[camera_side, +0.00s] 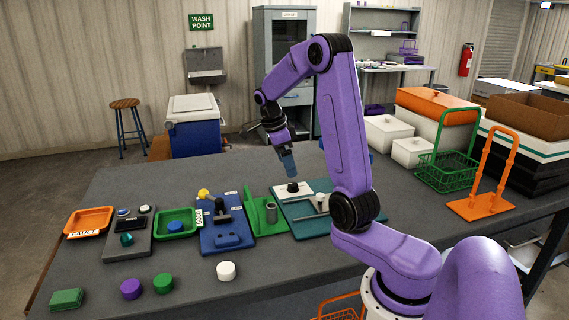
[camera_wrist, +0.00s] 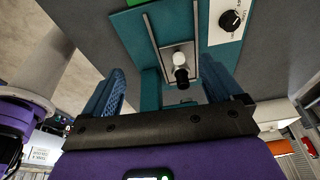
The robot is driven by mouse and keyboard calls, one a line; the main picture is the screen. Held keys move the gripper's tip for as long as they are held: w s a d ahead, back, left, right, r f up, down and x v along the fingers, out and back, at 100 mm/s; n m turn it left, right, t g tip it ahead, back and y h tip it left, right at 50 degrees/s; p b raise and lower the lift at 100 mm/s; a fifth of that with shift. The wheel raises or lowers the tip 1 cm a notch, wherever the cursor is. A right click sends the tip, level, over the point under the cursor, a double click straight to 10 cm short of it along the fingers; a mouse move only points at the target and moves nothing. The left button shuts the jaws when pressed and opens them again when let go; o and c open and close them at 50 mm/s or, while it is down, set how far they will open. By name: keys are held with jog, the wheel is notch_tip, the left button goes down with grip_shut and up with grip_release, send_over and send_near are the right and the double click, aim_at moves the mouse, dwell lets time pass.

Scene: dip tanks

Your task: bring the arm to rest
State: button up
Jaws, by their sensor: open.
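My gripper (camera_side: 287,160) hangs above the back part of the table, over the teal fixture (camera_side: 310,222). In the wrist view my gripper's two blue fingers (camera_wrist: 166,95) are spread wide apart. Nothing is held between them. The teal fixture (camera_wrist: 135,28) shows beyond the fingers, with a white and black cylindrical piece (camera_wrist: 180,65) on its grey rail. The fingers look clear of the fixture in the side view. My purple arm is raised and bent at the elbow.
Left of the teal fixture are a green bracket (camera_side: 257,222), a blue fixture (camera_side: 236,240), a green tray (camera_side: 175,226) and an orange tray (camera_side: 78,225). Loose purple (camera_side: 131,289), green (camera_side: 163,283) and white (camera_side: 226,270) pucks lie in front. A green basket (camera_side: 445,172) and orange stand (camera_side: 480,207) are at right.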

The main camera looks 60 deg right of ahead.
jog(key=s+a+n+t, duration=0.2)
jog(key=a+n, duration=1.8)
jog(key=a, duration=0.1)
jog(key=s+a+n+y, duration=0.1)
jog(key=s+a+n, duration=0.3)
jog(key=s+n, duration=0.6)
jog(key=s+a+n+y, duration=0.1)
jog(key=s+a+n, duration=0.2)
jog(key=s+n, duration=0.6)
jog(key=shift+s+a+f+n+t, duration=0.2)
jog(key=shift+s+a+n+t, duration=0.15)
jog(key=shift+n, duration=0.35)
